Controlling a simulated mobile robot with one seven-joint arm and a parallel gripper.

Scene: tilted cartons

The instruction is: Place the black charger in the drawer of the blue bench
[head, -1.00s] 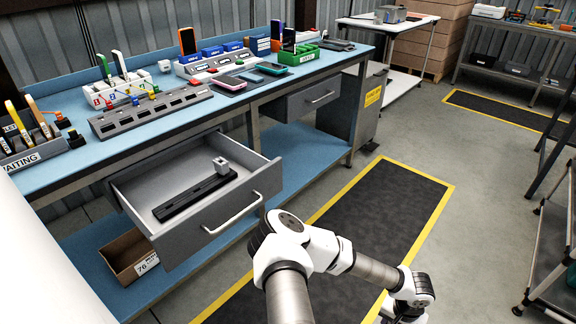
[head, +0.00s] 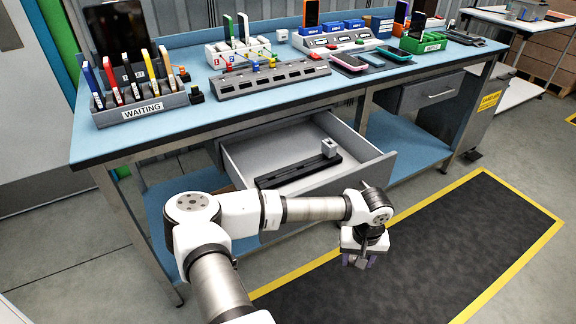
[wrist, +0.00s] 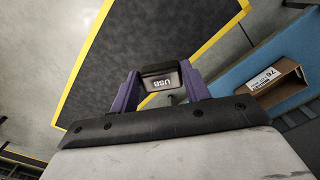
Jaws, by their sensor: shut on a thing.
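The blue bench (head: 230,112) has its left drawer (head: 350,172) pulled open. A long black strip with a grey block (head: 329,148) on it lies inside, with bare floor around it. My gripper (head: 360,260) hangs in front of the drawer, outside it and above the dark floor mat. In the wrist view its two purple fingers are shut on a small black charger (wrist: 160,79) with a grey face marked USB. The charger is mostly hidden by my gripper in the head view.
Small black blocks (head: 196,95) stand beside the WAITING rack (head: 142,106) on the bench top. The right drawer (head: 430,92) is closed. A cardboard box (wrist: 275,82) on the blue lower shelf shows in the wrist view. The yellow-edged mat (head: 440,240) is clear.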

